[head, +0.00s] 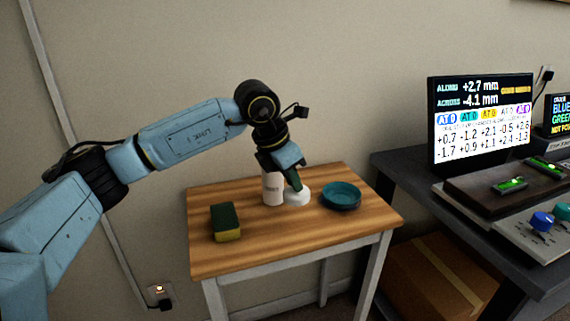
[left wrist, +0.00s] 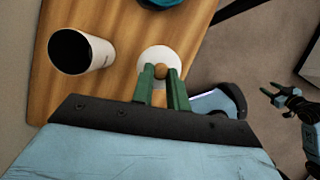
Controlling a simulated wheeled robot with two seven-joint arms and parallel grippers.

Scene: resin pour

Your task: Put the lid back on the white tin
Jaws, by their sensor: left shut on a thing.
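The white tin (head: 272,187) stands upright on the small wooden table. In the left wrist view the tin (left wrist: 84,53) has an open, dark mouth. The white lid (head: 297,196), a round disc with a wooden knob, is just right of the tin and apart from it. My left gripper (head: 296,184) points down over the lid. In the left wrist view its green fingers are shut on the knob of the lid (left wrist: 159,57). Whether the lid touches the table is unclear. My right gripper (left wrist: 271,89) hangs far off at the right, empty, fingers apart.
A teal bowl (head: 341,195) sits right of the lid, and a green and yellow sponge (head: 226,222) lies at the left of the wooden table (head: 290,245). The table's front middle is clear. A dark desk with a screen (head: 481,120) stands at the right.

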